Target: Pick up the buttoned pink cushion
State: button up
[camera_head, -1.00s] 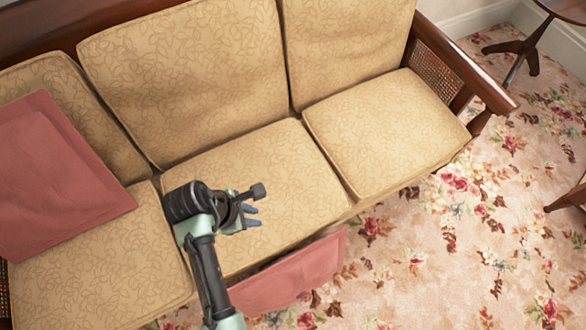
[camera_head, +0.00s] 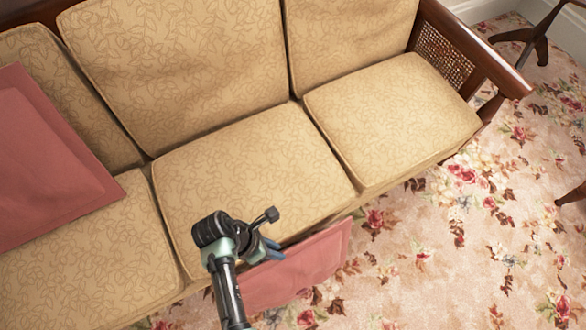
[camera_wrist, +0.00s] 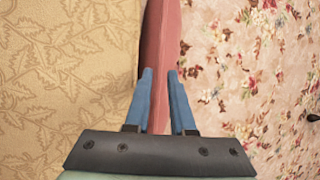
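A pink cushion (camera_head: 300,270) stands on edge on the floor against the sofa's front. No buttons show on it from here. In the wrist view, its narrow pink edge (camera_wrist: 160,50) runs up between the fingers of my gripper (camera_wrist: 160,78). The fingers are blue and apart, one on each side of that edge; I cannot tell whether they touch it. In the head view, my gripper (camera_head: 270,248) is over the sofa's front edge, by the cushion's upper edge. A second pink cushion (camera_head: 45,160) leans on the sofa at the left.
The tan sofa (camera_head: 245,180) fills the left and middle. Its wooden arm (camera_head: 485,60) is at the right. The flowered carpet (camera_head: 440,250) is free to the right of the floor cushion. Dark wooden furniture legs (camera_head: 540,40) stand at the far right.

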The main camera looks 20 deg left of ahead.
aim_at(293, 274)
jog(key=b+x, duration=0.1)
jog(key=x, duration=0.2)
jog(key=shift+s+f+b, duration=0.1)
jog(key=shift+f+b, duration=0.1)
jog(key=shift+b, duration=0.1)
jog(key=shift+d+f, duration=0.15)
jog(key=shift+f, duration=0.1)
jog(key=shift+f, duration=0.25)
grip_shut()
jog(key=shift+w+r, duration=0.1)
jog(key=shift+w, duration=0.15)
dwell(1.2)
